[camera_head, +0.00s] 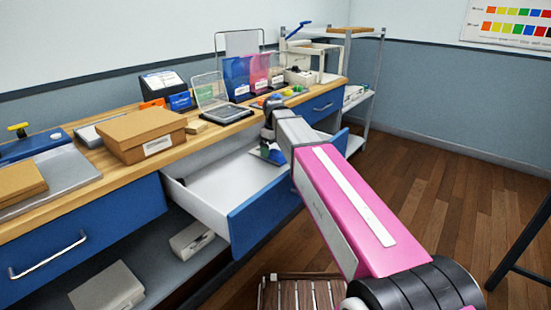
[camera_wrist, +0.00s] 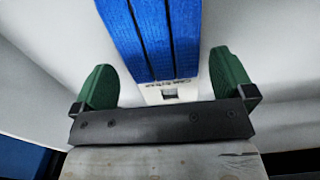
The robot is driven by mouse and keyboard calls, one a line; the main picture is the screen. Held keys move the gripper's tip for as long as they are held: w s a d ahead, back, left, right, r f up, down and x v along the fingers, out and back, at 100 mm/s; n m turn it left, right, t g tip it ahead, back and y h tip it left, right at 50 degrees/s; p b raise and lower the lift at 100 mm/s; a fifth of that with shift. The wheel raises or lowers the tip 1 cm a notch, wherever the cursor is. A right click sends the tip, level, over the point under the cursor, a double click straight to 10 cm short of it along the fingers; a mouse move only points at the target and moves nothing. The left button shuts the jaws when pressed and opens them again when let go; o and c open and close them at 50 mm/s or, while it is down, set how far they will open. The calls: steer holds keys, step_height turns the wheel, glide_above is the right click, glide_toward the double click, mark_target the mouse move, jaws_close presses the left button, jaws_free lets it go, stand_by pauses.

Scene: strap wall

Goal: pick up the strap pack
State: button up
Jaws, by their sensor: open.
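The strap pack (camera_wrist: 152,38) shows in the wrist view as several blue bands side by side, with a white printed label at the near end. It lies in the open white drawer (camera_head: 207,193). My gripper (camera_wrist: 163,66) is open, with one green finger to the left of the pack and the other to its right. Gaps show between the pack and both fingers. In the head view my gripper (camera_head: 268,153) is low inside the drawer's far part, and my arm hides much of it. The far end of the pack is cut off in the wrist view.
The blue drawer front (camera_head: 262,212) and white walls surround my gripper. The wooden counter (camera_head: 85,193) above carries a cardboard box (camera_head: 141,133), a clear-lidded case (camera_head: 219,105) and coloured folders (camera_head: 247,77). The drawer's near-left part looks empty. Open floor lies to the right.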

steer(key=shift+f, duration=1.3)
steer(key=c, duration=0.7)
steer(key=shift+r, duration=0.1)
